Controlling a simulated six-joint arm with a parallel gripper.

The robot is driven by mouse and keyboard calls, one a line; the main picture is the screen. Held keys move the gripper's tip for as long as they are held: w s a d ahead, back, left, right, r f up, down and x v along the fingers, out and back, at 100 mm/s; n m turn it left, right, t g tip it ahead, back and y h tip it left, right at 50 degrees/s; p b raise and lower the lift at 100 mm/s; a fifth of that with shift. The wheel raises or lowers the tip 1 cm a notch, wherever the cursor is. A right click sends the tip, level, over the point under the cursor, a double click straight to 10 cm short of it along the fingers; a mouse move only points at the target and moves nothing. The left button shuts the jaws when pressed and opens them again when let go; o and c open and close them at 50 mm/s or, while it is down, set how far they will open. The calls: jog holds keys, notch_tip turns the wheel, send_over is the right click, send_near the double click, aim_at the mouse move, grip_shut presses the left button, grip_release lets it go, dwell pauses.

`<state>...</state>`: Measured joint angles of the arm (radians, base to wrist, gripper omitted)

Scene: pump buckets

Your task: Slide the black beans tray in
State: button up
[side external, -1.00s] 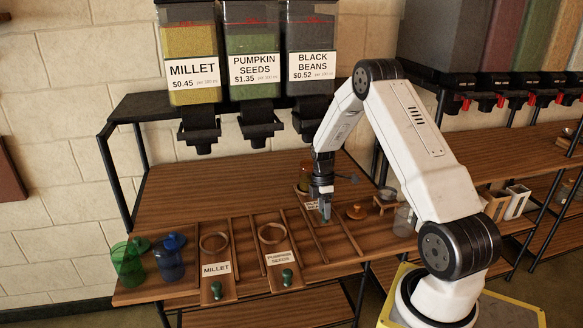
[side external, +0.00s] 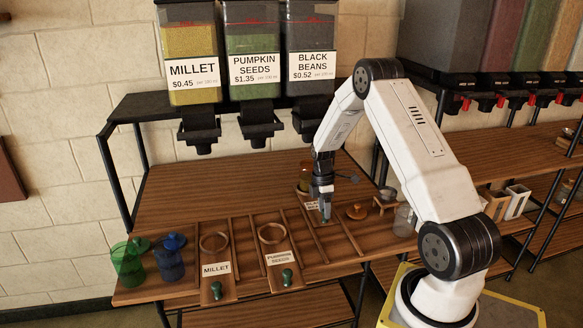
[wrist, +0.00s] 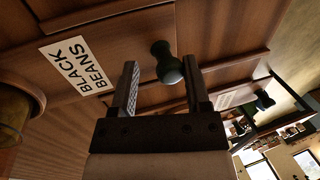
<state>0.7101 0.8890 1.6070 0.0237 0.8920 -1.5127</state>
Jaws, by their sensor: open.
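The black beans tray (wrist: 130,45) is a wooden slide with a white BLACK BEANS label (wrist: 75,66) and a dark green knob (wrist: 166,62). In the side external view, the tray's label (side external: 312,206) is partly hidden by my gripper (side external: 325,216). The tray sits farther back than the other two trays. In the wrist view, my gripper (wrist: 163,88) is open, with one finger on each side of the knob. I cannot tell whether either finger touches it. A jar (side external: 305,172) stands at the tray's back, partly hidden by my arm.
The millet tray (side external: 217,286) and pumpkin seeds tray (side external: 284,271) lie to the left, pulled farther forward. Green (side external: 128,264) and blue (side external: 169,258) containers stand at far left. A wooden lid (side external: 357,212) and glass jar (side external: 404,220) are on the right. Dispensers hang above.

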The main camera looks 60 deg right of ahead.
dwell(0.3)
jog(key=shift+r, duration=0.1)
jog(key=shift+a+r, duration=0.1)
jog(key=shift+r, duration=1.85)
jog(key=shift+a+v, duration=0.15)
jog(key=shift+v, duration=0.6)
jog(key=shift+a+v, duration=0.1)
jog(key=shift+v, duration=0.65)
jog(key=shift+s+d+r, duration=0.1)
jog(key=shift+s+d, duration=0.05)
jog(key=shift+w+d+x, duration=0.15)
jog(key=shift+d+x, duration=0.05)
jog(key=shift+x, duration=0.9)
jog(key=shift+w+d+x, duration=0.15)
jog(key=shift+d+x, duration=0.05)
jog(key=shift+x, duration=0.9)
jog(key=shift+w+d+x, duration=0.1)
jog(key=shift+d+x, duration=0.1)
jog(key=shift+x, duration=0.95)
jog(key=shift+a, duration=0.25)
